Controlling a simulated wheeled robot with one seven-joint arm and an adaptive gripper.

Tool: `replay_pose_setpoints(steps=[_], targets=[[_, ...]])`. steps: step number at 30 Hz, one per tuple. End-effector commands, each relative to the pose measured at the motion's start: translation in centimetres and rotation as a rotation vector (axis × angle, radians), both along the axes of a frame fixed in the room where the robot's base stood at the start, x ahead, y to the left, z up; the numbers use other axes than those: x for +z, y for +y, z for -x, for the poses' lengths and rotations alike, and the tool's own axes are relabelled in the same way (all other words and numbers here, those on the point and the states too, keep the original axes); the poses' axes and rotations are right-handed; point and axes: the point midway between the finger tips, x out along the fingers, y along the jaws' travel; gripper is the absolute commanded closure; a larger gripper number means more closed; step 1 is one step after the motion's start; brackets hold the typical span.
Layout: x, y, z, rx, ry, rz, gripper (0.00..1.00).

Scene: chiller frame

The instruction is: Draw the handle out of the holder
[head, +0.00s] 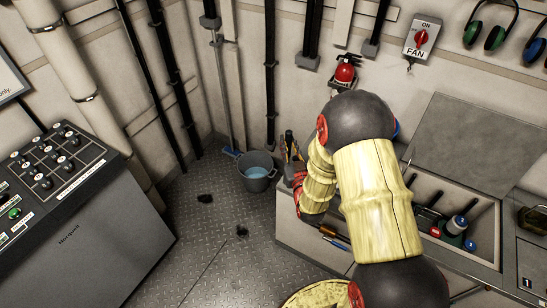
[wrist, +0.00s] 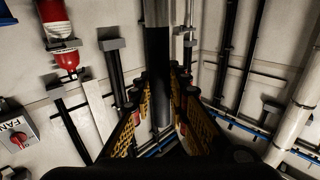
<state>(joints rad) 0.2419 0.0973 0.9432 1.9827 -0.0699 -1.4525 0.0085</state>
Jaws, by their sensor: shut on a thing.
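My gripper (head: 290,148) is at the far left end of the bench, between the bucket and my arm. In the wrist view my gripper (wrist: 160,118) shows its yellow and black fingers on both sides of a dark round bar. I take this bar to be the handle (wrist: 158,75); it has a grey metal part at the top of the picture. The gripper is shut on it. The bar's far end runs out of the wrist picture. In the head view my gripper and arm largely cover it. I cannot pick out the holder in either view.
A grey bucket (head: 257,172) stands on the floor beside the bench, with a mop pole (head: 223,90) behind it. The bench has an open compartment (head: 487,235) of tools. A fire extinguisher (head: 345,72) and fan switch (head: 422,38) are on the wall. A control console (head: 75,235) stands left.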

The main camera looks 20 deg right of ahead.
Motion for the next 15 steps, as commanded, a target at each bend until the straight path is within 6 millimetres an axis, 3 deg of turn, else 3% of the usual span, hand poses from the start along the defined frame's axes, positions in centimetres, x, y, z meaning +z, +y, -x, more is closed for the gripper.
replay_pose_setpoints(steps=[1,6,15], targets=[[2.3,-1.8,-0.4,-0.013,-0.008,0.002,1.0],[6.5,-5.5,-1.4,-0.004,-0.006,0.004,1.0],[11.7,-9.3,-2.9,0.073,-0.003,0.004,1.0]])
